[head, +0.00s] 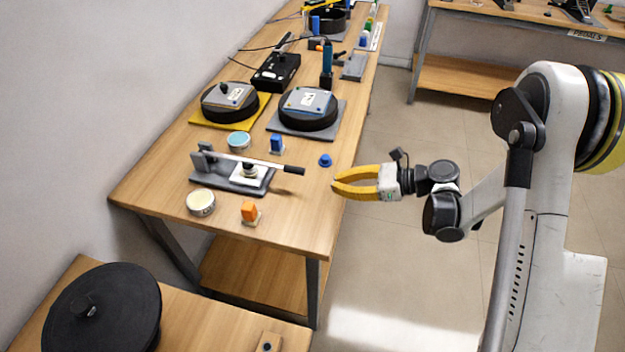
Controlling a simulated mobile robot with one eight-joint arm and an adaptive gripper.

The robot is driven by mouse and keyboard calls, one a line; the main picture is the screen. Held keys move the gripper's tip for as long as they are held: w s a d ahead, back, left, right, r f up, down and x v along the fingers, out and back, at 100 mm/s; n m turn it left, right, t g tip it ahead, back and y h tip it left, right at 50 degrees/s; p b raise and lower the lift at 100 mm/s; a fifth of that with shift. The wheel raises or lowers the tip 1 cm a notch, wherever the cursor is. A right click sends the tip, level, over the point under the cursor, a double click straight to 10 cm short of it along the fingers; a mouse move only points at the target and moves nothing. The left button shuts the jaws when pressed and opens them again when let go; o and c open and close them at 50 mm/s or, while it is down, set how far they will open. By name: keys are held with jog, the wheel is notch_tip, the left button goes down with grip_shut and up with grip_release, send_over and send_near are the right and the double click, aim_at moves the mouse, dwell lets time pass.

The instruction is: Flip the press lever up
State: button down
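The press (234,176) stands near the front end of the long wooden table, on a grey base with a white pad. Its lever (258,162) is a light bar with a black handle grip (287,169) at its right end. The lever lies down, close to level, over the pad and a small dark plunger. My gripper (334,185) has yellow fingers and is at the table's right edge, right of the handle and apart from it. The fingers point left, toward the press. A gap shows between them, and they hold nothing that I can see.
A blue knob (325,160) lies between press and gripper. An orange block (249,210) and a cream tin (201,203) stand in front of the press. A teal tin (239,141) and a blue block (277,144) stand behind it. Round black pads (308,122) stand farther back.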

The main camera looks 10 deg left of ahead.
aim_at(298, 189)
jog(key=b+x, duration=0.3)
jog(key=x, duration=0.8)
jog(key=shift+a+f, duration=0.15)
jog(key=shift+f, duration=0.1)
jog(key=shift+a+r, duration=0.2)
jog(key=shift+r, duration=0.05)
jog(key=shift+d+r, duration=0.1)
jog(key=shift+r, duration=0.65)
jog(key=shift+r, duration=0.15)
